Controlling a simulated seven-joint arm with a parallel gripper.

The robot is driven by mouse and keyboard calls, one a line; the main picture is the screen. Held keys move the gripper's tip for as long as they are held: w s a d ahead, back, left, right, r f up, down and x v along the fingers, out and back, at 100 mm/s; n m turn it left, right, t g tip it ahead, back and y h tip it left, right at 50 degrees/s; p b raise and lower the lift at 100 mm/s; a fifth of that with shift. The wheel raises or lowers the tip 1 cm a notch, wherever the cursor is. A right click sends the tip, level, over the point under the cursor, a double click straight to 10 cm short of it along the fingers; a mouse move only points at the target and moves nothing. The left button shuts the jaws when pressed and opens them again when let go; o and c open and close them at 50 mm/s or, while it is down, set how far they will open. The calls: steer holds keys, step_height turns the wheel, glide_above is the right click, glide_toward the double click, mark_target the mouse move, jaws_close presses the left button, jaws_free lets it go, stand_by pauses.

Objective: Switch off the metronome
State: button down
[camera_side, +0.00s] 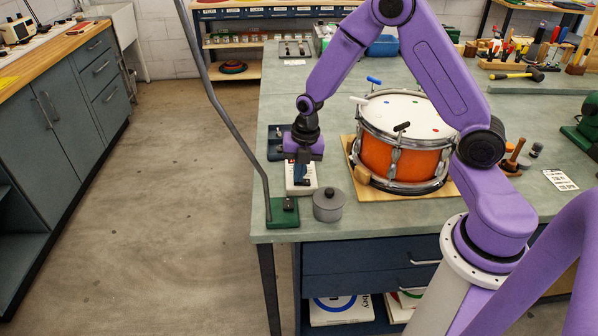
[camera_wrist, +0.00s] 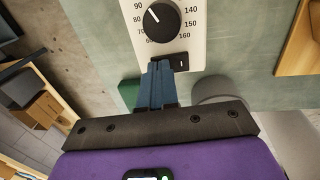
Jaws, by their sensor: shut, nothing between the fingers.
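The metronome (camera_side: 300,187) is a small white box on the left front part of the bench. In the wrist view its white face (camera_wrist: 188,42) shows a black dial (camera_wrist: 161,19) ringed by numbers, and a small black switch (camera_wrist: 181,63) below the dial. My gripper (camera_side: 300,180) points down over the metronome, its fingers shut with nothing between them. In the wrist view the blue fingertips (camera_wrist: 158,68) are beside the switch, just to its left, at the face's lower edge. I cannot tell whether they touch the face. The fingers hide part of the lower edge.
A grey lidded pot (camera_side: 328,206) stands right of the metronome, close to it. A green base with a lamp post (camera_side: 283,213) is in front. An orange snare drum (camera_side: 389,160) sits on a wooden board to the right.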

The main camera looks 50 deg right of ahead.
mark_target(306, 181)
steer(key=shift+f, duration=0.2)
stand_by(0.4)
steer(key=shift+s+d+r, duration=0.2)
steer(key=shift+s+d, duration=0.35)
steer(key=shift+r, duration=0.15)
step_height(306, 181, up, 14)
steer(key=s+d, duration=0.1)
stand_by(0.5)
steer(key=shift+f, duration=0.2)
steer(key=shift+w+a, duration=0.35)
steer(key=shift+w, duration=0.15)
